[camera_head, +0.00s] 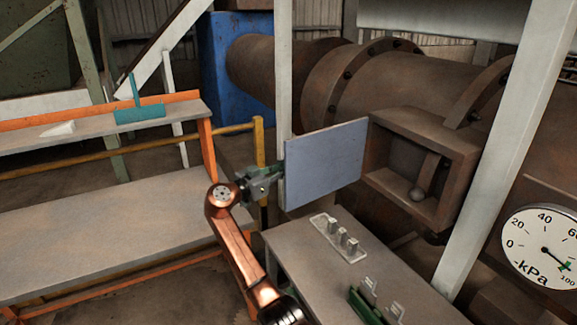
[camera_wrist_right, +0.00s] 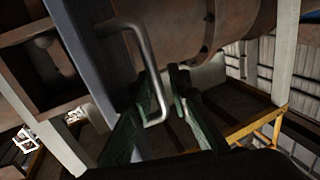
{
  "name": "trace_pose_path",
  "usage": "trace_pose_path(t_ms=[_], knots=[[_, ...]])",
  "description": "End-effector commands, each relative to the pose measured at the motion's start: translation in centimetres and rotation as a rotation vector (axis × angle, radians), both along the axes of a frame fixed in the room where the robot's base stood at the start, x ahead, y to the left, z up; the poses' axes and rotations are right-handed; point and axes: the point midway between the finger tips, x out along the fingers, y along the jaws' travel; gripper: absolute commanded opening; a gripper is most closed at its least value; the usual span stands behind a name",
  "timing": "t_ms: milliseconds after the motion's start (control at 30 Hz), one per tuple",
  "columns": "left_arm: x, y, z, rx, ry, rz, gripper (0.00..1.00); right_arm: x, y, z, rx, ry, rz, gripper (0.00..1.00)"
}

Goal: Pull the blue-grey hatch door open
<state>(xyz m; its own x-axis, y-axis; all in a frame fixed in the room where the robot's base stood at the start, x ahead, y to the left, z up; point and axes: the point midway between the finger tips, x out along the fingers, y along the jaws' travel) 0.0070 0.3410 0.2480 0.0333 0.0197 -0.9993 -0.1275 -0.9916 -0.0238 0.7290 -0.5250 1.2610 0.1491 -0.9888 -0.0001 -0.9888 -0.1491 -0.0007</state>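The blue-grey hatch door (camera_head: 325,165) stands swung out to the left of a rusty box frame (camera_head: 465,165), whose inside is visible. My right gripper (camera_head: 268,176) is at the door's left edge, partly behind it. In the right wrist view the door (camera_wrist_right: 75,45) is seen nearly edge-on, with a bent grey handle (camera_wrist_right: 146,60). The lower end of the handle lies between the green fingers of my right gripper (camera_wrist_right: 166,75). The fingers look apart, with gaps beside the bar; firm contact cannot be seen. My left gripper is not in view.
A grey table (camera_head: 300,245) below the door holds a pronged plate (camera_head: 325,222) and a green bracket (camera_head: 362,308). White posts (camera_head: 505,150) stand near the box. A pressure gauge (camera_head: 530,230) is at right. A long bench (camera_head: 100,225) and yellow rail (camera_head: 150,155) lie left.

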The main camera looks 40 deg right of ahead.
Motion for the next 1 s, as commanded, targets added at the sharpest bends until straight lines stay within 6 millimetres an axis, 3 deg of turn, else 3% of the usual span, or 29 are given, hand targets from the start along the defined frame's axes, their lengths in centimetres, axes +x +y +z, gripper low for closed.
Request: trace_pose_path(t_ms=[300,500,700,1000], knots=[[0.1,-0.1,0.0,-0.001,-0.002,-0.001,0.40,-1.0,6.4,0.0,0.001,0.000,0.002,0.17],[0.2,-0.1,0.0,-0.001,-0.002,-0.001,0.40,-1.4,9.3,0.0,0.001,-0.001,0.001,0.17],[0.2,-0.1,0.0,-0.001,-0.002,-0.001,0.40,-1.7,10.3,0.0,0.001,-0.001,-0.001,0.17],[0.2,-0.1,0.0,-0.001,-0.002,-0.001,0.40,-1.6,10.3,0.0,0.001,-0.001,-0.001,0.17]])
